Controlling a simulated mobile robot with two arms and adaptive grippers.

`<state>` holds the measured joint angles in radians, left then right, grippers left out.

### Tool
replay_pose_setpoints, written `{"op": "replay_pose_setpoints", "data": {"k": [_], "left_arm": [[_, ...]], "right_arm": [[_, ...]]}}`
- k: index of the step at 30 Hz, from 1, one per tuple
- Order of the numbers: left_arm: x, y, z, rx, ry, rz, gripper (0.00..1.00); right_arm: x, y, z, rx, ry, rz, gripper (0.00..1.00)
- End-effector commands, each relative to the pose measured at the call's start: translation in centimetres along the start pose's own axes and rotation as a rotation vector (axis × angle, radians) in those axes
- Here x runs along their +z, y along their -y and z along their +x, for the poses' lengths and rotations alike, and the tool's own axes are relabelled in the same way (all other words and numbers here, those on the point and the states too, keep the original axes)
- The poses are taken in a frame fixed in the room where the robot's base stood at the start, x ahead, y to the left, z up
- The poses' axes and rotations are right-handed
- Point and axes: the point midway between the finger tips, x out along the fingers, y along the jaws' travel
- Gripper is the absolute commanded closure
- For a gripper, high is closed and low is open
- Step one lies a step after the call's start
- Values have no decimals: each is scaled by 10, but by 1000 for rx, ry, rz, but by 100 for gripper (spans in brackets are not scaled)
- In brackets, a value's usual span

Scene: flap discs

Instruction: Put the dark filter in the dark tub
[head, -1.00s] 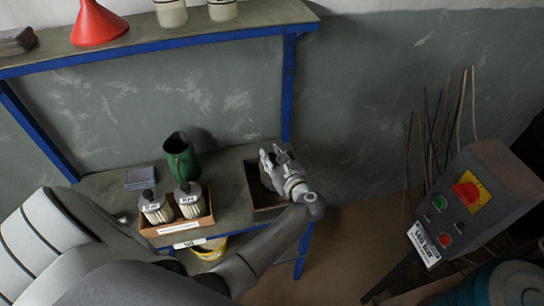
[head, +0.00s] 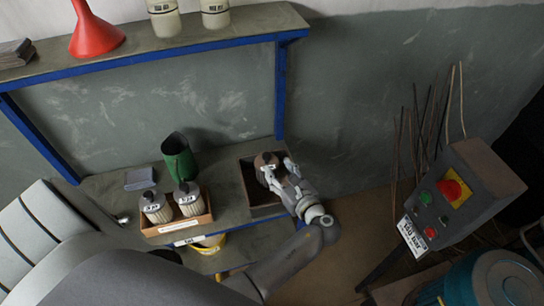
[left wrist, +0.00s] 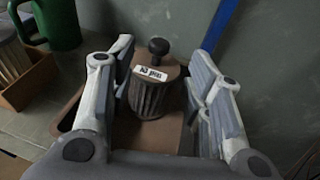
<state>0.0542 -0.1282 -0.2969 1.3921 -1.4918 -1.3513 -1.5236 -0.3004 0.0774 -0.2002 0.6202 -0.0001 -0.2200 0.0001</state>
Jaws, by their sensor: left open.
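The dark filter (head: 266,160), brownish with a knob on top and a white label, stands in the dark tub (head: 247,186) at the right end of the bench. In the left wrist view the filter (left wrist: 154,90) is upright, with the tub's brown rim (left wrist: 68,112) around it. My left gripper (head: 280,170) is open at the tub. Its fingers are on either side of the filter, with gaps showing in the wrist view. The filter's underside is partly hidden. My right gripper is not in view.
A box (head: 180,224) with two pale filters stands left of the tub, and a green jug (head: 179,158) stands behind them. A blue-edged shelf (head: 150,50) hangs above. A control box (head: 462,195) stands at the right.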

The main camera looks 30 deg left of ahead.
Motion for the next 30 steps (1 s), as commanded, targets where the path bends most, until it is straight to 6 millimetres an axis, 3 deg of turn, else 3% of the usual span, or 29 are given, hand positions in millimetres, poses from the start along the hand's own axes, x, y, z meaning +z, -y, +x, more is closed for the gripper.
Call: {"op": "replay_pose_setpoints", "data": {"k": [3, 7, 24, 27, 30], "left_arm": [[1, 0, -18, 0, -1, 1, 54], [0, 0, -27, 0, 0, 0, 54], [0, 0, -28, 1, 0, -2, 54], [-5, -8, -26, 13, -26, -42, 54], [-16, -28, -23, 52, -102, -169, 54]], "right_arm": [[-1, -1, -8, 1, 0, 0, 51], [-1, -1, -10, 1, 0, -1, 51], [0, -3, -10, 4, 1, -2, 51], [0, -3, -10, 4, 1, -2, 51], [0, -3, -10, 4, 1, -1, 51]]}}
